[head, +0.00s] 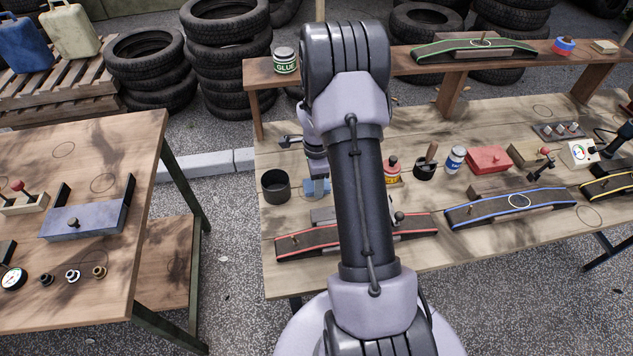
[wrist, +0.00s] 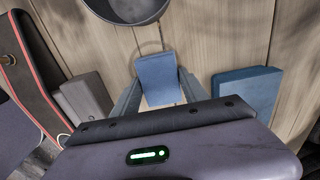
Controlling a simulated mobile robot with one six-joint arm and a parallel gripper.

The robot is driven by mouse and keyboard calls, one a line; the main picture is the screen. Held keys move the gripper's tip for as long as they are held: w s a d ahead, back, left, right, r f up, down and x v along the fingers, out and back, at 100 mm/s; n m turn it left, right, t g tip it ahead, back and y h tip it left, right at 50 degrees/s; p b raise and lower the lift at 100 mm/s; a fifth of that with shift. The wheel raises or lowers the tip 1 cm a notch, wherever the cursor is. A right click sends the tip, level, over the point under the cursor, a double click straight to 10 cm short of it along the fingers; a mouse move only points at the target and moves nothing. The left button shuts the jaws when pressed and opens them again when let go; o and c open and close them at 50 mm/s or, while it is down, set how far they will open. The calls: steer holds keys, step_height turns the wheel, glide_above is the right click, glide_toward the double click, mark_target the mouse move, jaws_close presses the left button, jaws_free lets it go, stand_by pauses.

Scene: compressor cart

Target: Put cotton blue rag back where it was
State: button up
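The blue rag (wrist: 157,75) looks like a small folded blue piece. In the wrist view it sits between the two fingers of my gripper (wrist: 159,84), which appear to touch it on both sides. In the head view the rag (head: 317,188) shows just below my gripper, low over the wooden workbench (head: 284,222). Whether it touches the bench is hard to tell. A faint circle is drawn on the planks beside the rag in the wrist view. A second, darker blue flat piece (wrist: 245,94) lies on the bench right of the fingers there.
A dark round cup (head: 275,187) stands just left of my gripper. A red-edged ramp (head: 290,243) and a grey block (wrist: 86,98) are on the near side. A glue can (head: 285,61) stands on the raised shelf. Red, yellow and blue containers stand right of my arm.

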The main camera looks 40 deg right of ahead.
steer(key=o, duration=0.3)
steer(key=shift+o, duration=0.2)
